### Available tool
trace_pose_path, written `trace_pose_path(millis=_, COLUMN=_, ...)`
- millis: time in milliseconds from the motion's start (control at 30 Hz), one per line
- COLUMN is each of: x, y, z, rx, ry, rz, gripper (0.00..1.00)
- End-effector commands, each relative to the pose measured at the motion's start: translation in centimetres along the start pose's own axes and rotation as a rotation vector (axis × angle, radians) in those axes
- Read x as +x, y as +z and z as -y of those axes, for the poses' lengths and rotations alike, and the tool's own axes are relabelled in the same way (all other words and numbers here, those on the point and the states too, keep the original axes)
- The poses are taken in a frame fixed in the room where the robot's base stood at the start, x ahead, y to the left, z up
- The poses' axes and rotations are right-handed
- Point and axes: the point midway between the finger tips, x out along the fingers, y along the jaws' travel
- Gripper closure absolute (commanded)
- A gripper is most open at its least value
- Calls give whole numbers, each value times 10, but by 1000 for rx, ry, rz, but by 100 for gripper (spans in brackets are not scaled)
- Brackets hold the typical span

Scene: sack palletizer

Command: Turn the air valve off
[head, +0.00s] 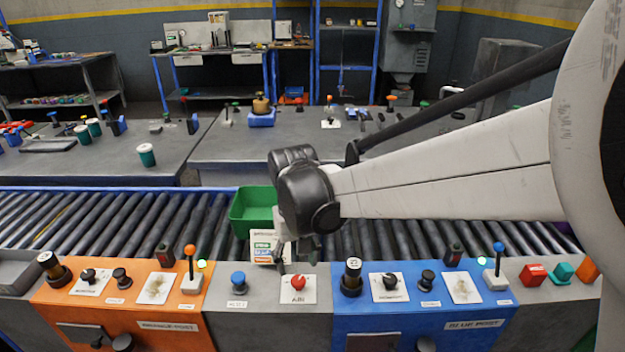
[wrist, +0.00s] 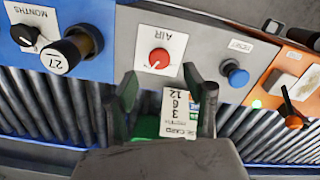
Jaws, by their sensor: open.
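The air valve is a red round knob (head: 298,282) on a white plate marked AIR, on the grey panel section between the orange and blue posts. In the wrist view the red knob (wrist: 159,58) sits ahead of the fingers, with a small pale mark on its face; its exact setting is hard to read. My gripper (head: 291,254) hangs just behind and above the plate in the head view. In the wrist view my gripper (wrist: 165,92) is open, with nothing between the fingertips, and the knob stands apart from them.
A blue button (head: 238,279) sits left of the plate. A black-capped cylinder (head: 352,275) stands right on the blue post. A printed card (wrist: 178,115) shows between the fingers, farther back, near a green bin (head: 248,212) on the roller conveyor (head: 130,222). An orange-topped lever (head: 190,262) stands left.

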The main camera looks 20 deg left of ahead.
Motion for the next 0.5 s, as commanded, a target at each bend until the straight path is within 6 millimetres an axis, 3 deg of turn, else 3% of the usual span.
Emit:
trace_pose_path(millis=33, x=14, y=-1, z=1, rx=-2, ry=0, rz=0, gripper=53)
trace_pose_path(millis=200, x=39, y=-2, z=1, rx=-1, ry=0, rz=0, gripper=53)
trace_pose_path(millis=500, x=58, y=-2, z=-1, rx=1, ry=0, rz=0, gripper=53)
